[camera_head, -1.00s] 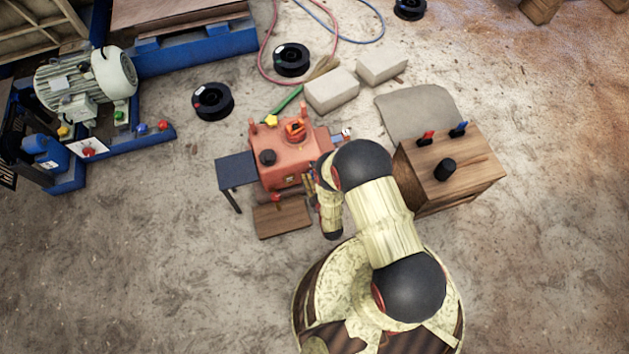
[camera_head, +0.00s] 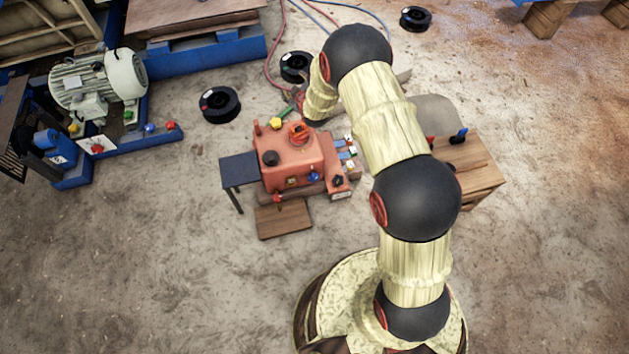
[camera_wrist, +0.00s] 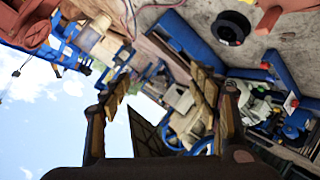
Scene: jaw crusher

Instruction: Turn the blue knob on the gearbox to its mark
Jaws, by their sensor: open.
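The gearbox (camera_head: 290,160) is an orange-red housing on the ground, left of my arm in the head view. A small blue knob (camera_head: 313,176) sits on its front right side. Its mark is too small to make out. My gripper (camera_wrist: 163,112) is open and empty in the wrist view, its two fingers wide apart. In the head view, the end of my arm is beyond the gearbox's back right corner, well apart from the blue knob; the fingers there are mostly hidden.
A black knob (camera_head: 270,158), a red-orange cap (camera_head: 299,133) and a yellow knob (camera_head: 275,123) are on the gearbox. A side table (camera_head: 240,168) stands left, a wooden board (camera_head: 283,221) in front. A wooden box (camera_head: 475,175) with levers stands right. Ground at front left is clear.

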